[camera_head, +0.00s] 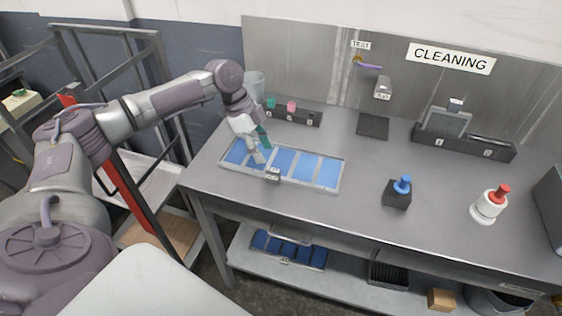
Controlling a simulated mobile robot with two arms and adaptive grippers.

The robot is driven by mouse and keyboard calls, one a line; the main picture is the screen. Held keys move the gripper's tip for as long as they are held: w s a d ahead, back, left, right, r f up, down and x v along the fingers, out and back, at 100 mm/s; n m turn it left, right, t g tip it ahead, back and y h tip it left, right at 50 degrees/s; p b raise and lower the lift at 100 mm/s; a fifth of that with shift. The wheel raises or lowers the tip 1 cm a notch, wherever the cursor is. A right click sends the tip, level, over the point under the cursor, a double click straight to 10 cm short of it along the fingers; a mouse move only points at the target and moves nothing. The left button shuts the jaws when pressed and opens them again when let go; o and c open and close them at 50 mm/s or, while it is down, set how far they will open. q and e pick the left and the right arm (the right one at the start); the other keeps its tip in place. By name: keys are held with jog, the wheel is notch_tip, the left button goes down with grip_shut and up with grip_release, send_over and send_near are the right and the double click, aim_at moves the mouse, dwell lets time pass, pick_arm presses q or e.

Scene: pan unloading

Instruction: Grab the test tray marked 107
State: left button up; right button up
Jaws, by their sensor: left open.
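A shallow metal tray (310,186) with blue panels lies on the left part of the workbench. A small tag (273,175) sits at the middle of its front edge; its number is too small to read. A similar blue tray (290,250) with a handle and a small tag lies on the lower shelf, its number also unreadable. My left gripper (260,154) is open and points down over the left half of the bench tray, close behind the tag. I cannot tell whether its fingertips touch the tray. My right gripper is not in view.
The grey workbench (310,215) is clear in front of the tray. A dark rack (294,115) and a black mat (373,126) lie behind. A metal frame (165,90) stands at left.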

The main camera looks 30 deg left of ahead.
aim_at(273, 169)
pick_arm(q)
jog(key=p+x, duration=0.1)
jog(key=x, duration=0.3)
jog(key=shift+d+f+p, duration=0.1)
jog(key=shift+f+p, duration=0.1)
jog(key=shift+p, duration=0.2)
jog(key=x, duration=0.2)
jog(key=shift+s+d+f+p, duration=0.15)
jog(key=shift+f+p, duration=0.15)
jog(key=shift+p, duration=0.05)
jog(key=shift+d+f, duration=0.1)
jog(key=shift+f, duration=0.35)
grip_shut()
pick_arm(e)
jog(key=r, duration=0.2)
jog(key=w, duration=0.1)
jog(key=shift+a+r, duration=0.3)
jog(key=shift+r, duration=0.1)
